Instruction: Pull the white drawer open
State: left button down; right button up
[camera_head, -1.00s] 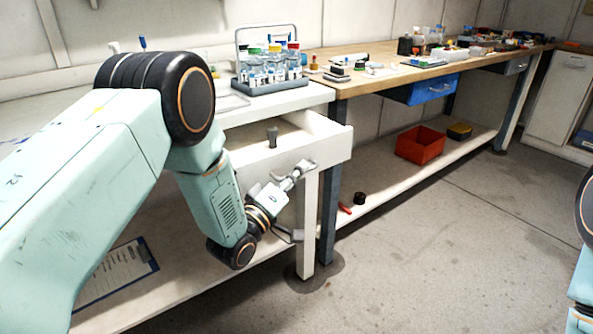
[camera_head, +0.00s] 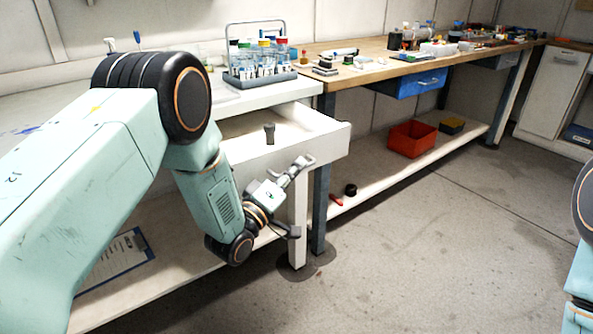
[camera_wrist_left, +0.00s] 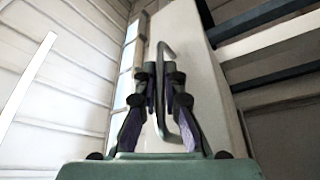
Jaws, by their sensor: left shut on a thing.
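The white drawer (camera_head: 328,146) sticks out part-way from under the white bench top, its inside visible from above. A small grey cylinder (camera_head: 269,133) stands in it. My left gripper (camera_head: 290,177) is at the drawer's front. In the left wrist view, its dark fingers (camera_wrist_left: 160,78) are closed around the thin, grey curved handle (camera_wrist_left: 187,125), in front of the white drawer panel. Part of my right arm shows at the right edge of the head view; its gripper is out of view.
A rack of capped bottles (camera_head: 258,72) stands on the bench above the drawer. A wooden workbench (camera_head: 345,73) with a blue drawer (camera_head: 410,84) adjoins on the right. A red bin (camera_head: 412,139) sits on its lower shelf. The floor in front is clear.

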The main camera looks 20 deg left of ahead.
pick_arm(q)
jog(key=c, duration=1.7)
grip_release()
jog(key=v, duration=1.2)
jog(key=shift+a+f, duration=0.1)
jog(key=shift+f, duration=0.05)
